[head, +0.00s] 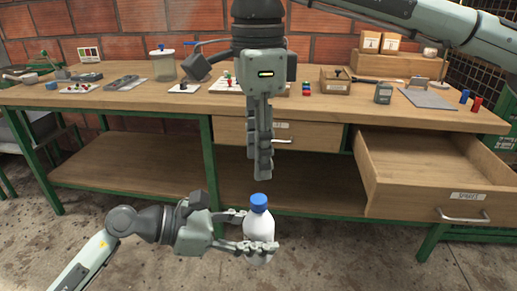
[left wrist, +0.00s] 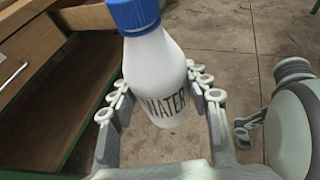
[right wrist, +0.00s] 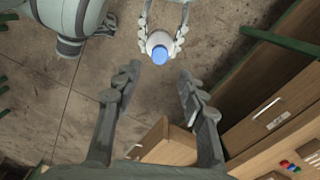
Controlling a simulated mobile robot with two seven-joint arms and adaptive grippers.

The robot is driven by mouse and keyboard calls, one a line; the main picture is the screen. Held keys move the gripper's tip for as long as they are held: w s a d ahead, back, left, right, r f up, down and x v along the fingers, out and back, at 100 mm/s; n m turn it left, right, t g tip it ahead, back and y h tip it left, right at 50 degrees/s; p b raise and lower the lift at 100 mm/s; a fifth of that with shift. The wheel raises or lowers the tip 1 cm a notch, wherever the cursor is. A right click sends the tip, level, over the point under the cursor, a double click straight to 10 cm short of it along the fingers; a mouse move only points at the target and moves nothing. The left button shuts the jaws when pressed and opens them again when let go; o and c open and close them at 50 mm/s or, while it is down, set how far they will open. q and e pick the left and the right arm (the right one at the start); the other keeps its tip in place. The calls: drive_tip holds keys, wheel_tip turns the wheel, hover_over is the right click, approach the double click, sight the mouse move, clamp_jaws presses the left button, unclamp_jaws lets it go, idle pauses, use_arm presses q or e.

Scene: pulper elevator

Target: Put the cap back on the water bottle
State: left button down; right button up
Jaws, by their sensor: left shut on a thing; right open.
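The white water bottle (head: 258,224) is upright, held in front of the workbench. It also shows in the left wrist view (left wrist: 165,85), with WATER printed on its side. A blue cap (head: 259,202) sits on the bottle's top; whether it is screwed tight I cannot tell. It shows from above in the right wrist view (right wrist: 160,53). My left gripper (head: 258,244) is shut around the bottle's body from the left. My right gripper (head: 260,172) points down above the cap, apart from it. Its fingers are open and empty in the right wrist view (right wrist: 158,80).
The workbench (head: 330,112) behind carries boxes, a jar and small parts. A drawer (head: 425,188) labelled SPARES stands pulled out at the right. A shut drawer (head: 310,138) lies behind my right gripper. The concrete floor (head: 330,260) around the bottle is clear.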

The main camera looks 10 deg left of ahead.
sight(259, 198)
idle(0.4)
drive_tip(key=shift+f, duration=4)
clamp_jaws()
drive_tip(key=shift+o, duration=0.8)
unclamp_jaws()
